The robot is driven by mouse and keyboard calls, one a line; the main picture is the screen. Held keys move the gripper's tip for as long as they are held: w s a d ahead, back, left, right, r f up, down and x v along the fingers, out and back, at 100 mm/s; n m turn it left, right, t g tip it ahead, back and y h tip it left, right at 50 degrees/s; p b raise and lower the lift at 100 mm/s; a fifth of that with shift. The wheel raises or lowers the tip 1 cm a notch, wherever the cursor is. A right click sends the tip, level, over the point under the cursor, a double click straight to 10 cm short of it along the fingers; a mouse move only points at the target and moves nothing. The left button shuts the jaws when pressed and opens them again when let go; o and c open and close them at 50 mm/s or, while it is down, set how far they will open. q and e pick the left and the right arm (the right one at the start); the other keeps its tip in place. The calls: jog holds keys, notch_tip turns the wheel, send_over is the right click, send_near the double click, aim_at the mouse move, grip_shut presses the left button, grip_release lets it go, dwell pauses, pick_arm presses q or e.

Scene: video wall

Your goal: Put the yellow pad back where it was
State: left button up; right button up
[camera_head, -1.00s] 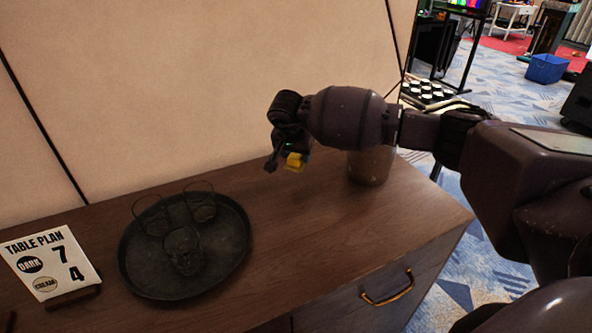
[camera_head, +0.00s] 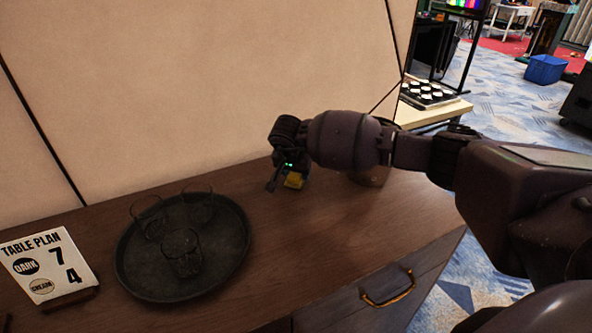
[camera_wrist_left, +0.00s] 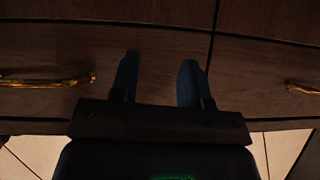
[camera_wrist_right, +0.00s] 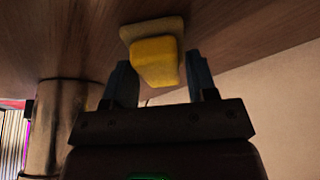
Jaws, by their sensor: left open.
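The yellow pad (camera_head: 294,180) is near the back of the wooden cabinet top, just below my right gripper (camera_head: 283,181). In the right wrist view the pad (camera_wrist_right: 155,60) has a yellow block on a wider, duller base, and the base appears to lie against the wood. The fingers of my right gripper (camera_wrist_right: 161,75) stand wide apart on either side of the pad and look open. The head view does not show the fingers clearly. My left gripper (camera_wrist_left: 157,75) is open and empty in front of drawer fronts and is outside the head view.
A dark round tray (camera_head: 140,280) with several glasses stands left of the pad. A table-plan card (camera_head: 48,266) is further left. A brown cylindrical container (camera_head: 372,176) stands right of the pad, partly behind my arm; it also shows in the right wrist view (camera_wrist_right: 58,135). The front middle is clear.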

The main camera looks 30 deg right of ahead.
jog(key=o, duration=0.4)
jog(key=shift+o, duration=0.2)
jog(key=shift+r, duration=0.2)
jog(key=p+v, duration=0.1)
jog(key=v, duration=1.1)
jog(key=shift+f, duration=0.1)
